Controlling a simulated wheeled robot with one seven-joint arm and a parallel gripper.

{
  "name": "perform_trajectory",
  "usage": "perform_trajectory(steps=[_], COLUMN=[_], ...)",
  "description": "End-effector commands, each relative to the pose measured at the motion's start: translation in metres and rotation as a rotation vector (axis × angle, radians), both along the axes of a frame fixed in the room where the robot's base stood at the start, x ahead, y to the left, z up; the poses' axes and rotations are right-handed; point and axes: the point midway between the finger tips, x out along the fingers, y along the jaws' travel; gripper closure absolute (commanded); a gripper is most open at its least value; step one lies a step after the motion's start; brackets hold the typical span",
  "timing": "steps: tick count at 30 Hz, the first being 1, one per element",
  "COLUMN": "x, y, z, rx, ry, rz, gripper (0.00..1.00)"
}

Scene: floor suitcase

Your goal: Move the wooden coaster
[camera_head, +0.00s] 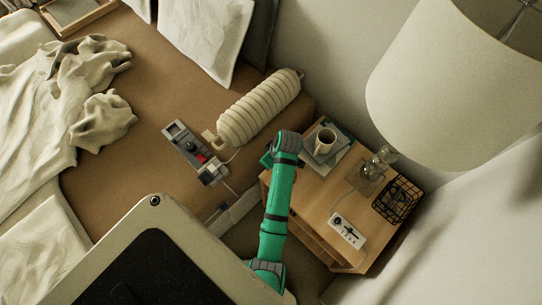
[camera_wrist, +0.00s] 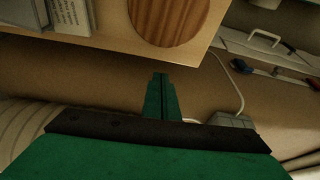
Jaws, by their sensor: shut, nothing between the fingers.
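The wooden coaster (camera_wrist: 168,18) is a round, brown disc with striped grain. It lies flat on the light wooden nightstand (camera_wrist: 110,38) at the top of the wrist view, cut off by the frame edge. I cannot make it out in the head view, where my arm covers part of the nightstand (camera_head: 318,207). My gripper (camera_wrist: 160,78) is shut and empty. In the wrist view its tips show just below the nightstand's edge, apart from the coaster. In the head view my gripper (camera_head: 267,159) is by the nightstand's left side, close to the bed.
A mug (camera_head: 325,141) stands on books at the nightstand's back. Glassware (camera_head: 377,163), a black wire basket (camera_head: 397,199) and a white device (camera_head: 347,230) are on it too. A ribbed bolster (camera_head: 259,108) and a grey organizer (camera_head: 194,151) lie on the bed. A large lampshade (camera_head: 450,85) hangs right.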

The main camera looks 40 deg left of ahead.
Motion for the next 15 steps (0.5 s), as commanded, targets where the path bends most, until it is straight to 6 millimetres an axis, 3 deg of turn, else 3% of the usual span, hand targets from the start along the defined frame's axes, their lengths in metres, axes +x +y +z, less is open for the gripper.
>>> perform_trajectory(steps=[3, 9, 15], x=[0.0, -0.001, -0.001], y=[0.002, -0.025, -0.034], z=[-0.017, -0.015, -0.015], rx=[-0.001, 0.0, 0.0], ry=[0.001, 0.0, 0.0], rz=[-0.002, -0.002, 0.0], gripper=[1.0, 1.0, 1.0])
